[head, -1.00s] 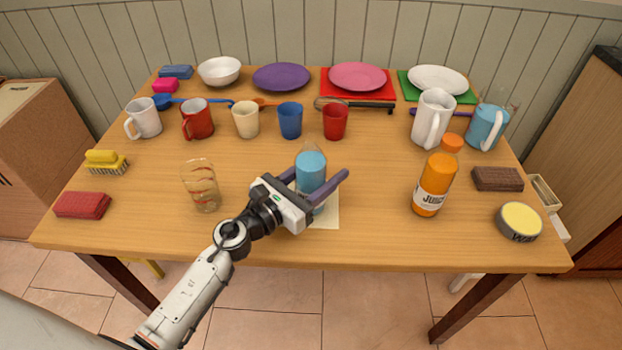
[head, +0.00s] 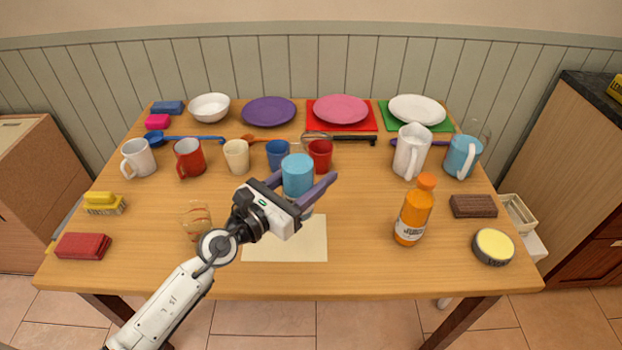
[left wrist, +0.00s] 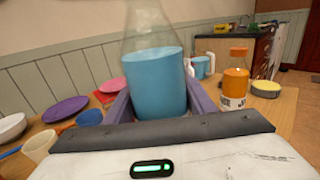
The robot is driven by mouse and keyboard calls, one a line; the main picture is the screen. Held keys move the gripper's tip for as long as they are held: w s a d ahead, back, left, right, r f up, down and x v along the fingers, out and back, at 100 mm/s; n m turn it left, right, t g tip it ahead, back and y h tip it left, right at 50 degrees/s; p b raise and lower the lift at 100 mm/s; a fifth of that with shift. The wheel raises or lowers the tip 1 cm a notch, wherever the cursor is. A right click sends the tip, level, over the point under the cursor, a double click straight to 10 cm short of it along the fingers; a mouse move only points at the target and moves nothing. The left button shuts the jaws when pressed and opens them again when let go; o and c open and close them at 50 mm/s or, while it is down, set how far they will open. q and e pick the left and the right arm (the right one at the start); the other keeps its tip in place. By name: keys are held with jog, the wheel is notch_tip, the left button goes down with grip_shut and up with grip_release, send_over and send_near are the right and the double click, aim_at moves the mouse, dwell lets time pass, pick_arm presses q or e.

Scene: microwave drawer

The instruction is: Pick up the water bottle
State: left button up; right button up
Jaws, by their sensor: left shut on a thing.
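The water bottle (head: 297,174) is clear with light blue water inside. In the left wrist view the bottle (left wrist: 157,85) stands roughly upright between the purple fingers, and its clear upper part runs out of the top of the picture. My left gripper (head: 304,188) is shut on the bottle and holds it above the table, over a cream paper sheet (head: 290,243). The bottle's lower end is partly hidden by the gripper. My right gripper is not in view.
A juice bottle (head: 413,212) stands to the right on the wooden table (head: 355,255). A patterned glass (head: 198,216) is close beside my left arm. Blue (head: 277,154) and red (head: 320,156) cups stand just behind the held bottle. The front middle right is clear.

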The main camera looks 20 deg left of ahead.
pick_arm(q)
notch_tip(320, 180, up, 17)
jog(key=shift+r, duration=0.2)
jog(key=shift+s+f, duration=0.1)
dwell(0.8)
